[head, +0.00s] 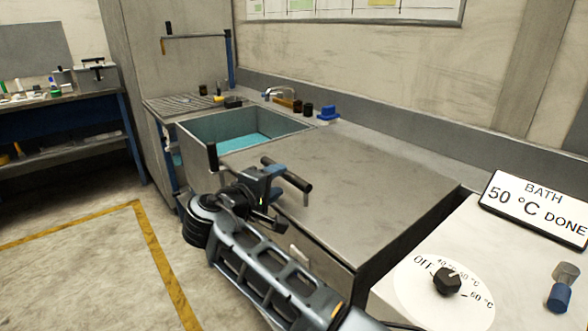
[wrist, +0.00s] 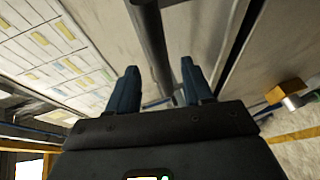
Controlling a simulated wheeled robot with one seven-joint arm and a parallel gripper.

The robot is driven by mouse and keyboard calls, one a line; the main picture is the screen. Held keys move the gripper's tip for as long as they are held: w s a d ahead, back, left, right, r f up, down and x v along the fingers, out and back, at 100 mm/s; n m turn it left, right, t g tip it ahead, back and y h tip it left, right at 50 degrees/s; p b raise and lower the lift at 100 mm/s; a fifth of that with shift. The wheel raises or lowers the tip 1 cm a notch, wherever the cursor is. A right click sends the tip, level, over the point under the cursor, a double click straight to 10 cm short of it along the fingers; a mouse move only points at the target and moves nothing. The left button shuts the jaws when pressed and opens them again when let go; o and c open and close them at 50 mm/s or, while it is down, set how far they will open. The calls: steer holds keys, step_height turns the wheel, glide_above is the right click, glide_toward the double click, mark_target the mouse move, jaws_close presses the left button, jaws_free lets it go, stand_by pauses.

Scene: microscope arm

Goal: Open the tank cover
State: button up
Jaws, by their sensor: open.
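The tank cover (head: 370,180) looks like a wide flat grey panel right of an open basin (head: 200,128) with teal liquid. A black bar handle (head: 292,178) stands near the panel's left front, by my gripper (head: 272,188). In the wrist view, my gripper (wrist: 155,72) has its two blue fingers apart, with a dark bar (wrist: 152,40) running toward the gap between them. Whether the bar lies between the fingertips or beyond them, I cannot tell. My arm hides part of the front edge.
A sign (head: 535,208) reads "BATH 50 °C DONE". A dial knob (head: 447,282) and a blue-based item (head: 562,290) are at the right front. A tap (head: 280,93) and small bottles stand behind the basin. A bench (head: 70,105) is at the far left; the floor between is clear.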

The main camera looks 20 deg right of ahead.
mark_target(290, 188)
steer(key=shift+p+x, duration=0.35)
steer(key=shift+x, duration=3.4)
steer(key=shift+c, duration=0.4)
jaws_close()
